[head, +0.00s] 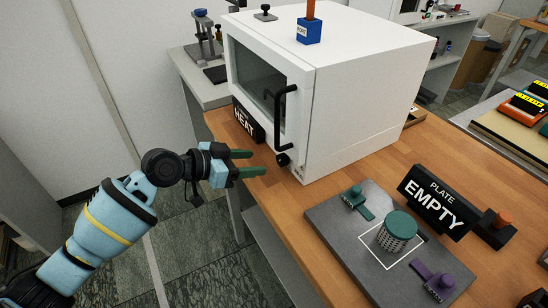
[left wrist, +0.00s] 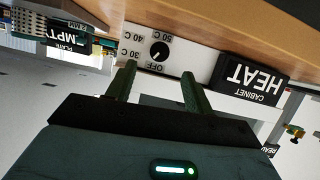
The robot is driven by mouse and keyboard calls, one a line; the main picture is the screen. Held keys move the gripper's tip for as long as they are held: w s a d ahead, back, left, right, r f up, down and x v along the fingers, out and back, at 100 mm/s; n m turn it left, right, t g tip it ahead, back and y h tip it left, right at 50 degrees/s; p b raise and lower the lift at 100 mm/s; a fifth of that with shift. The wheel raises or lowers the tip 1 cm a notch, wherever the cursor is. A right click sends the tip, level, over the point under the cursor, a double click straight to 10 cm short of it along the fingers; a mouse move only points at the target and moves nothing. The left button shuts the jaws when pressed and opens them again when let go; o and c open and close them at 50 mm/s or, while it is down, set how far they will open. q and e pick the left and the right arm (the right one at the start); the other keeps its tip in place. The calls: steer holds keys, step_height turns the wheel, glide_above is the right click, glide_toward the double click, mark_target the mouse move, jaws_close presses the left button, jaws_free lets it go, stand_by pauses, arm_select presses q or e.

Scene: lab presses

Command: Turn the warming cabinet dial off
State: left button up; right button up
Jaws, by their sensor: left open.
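The white warming cabinet (head: 365,95) stands on the wooden bench. Its small black dial (head: 283,159) is low on the front, below the door handle. In the left wrist view, which is upside down, the dial (left wrist: 159,51) sits on a white panel marked OFF, 30 C, 40 C and 50 C. Its pointer is too small to read surely. My left gripper (head: 257,162) is open and empty, its green fingers pointing at the dial from in front, apart from it. In the left wrist view the fingertips (left wrist: 158,72) flank the dial's line. My right gripper is not in view.
A black HEAT CABINET sign (head: 243,122) stands left of the dial, close to the left fingers. The black door handle (head: 281,118) juts out above. A grey plate (head: 337,225) with green and purple items lies right, beside an EMPTY sign (head: 437,202).

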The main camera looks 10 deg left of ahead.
mark_target(279, 161)
arm_select(q)
steer(key=shift+x, duration=3.95)
steer(key=c, duration=1)
